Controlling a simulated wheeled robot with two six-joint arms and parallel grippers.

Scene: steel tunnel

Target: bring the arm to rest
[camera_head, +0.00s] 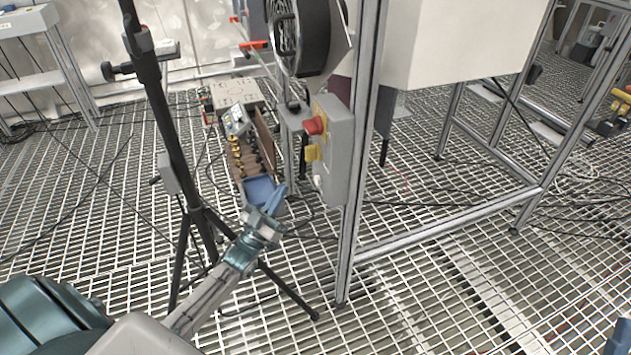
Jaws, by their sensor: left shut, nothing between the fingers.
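My left arm comes in from the lower left and reaches up to the middle of the view. Its gripper (276,197) is shut and empty, with its blue fingertips pointing up and slightly right. It shows in front of the lower end of an open box on the floor and to the left of a grey control box. I cannot tell how far apart they are. My right gripper is not clearly seen; only a small blue piece shows at the lower right corner.
A black tripod (152,95) stands left of my gripper, its legs spread on the grated floor (80,220). A grey control box (334,150) with a red button is mounted on a metal frame (353,215). An open box (262,135) with parts lies behind. The grating in the right foreground is clear.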

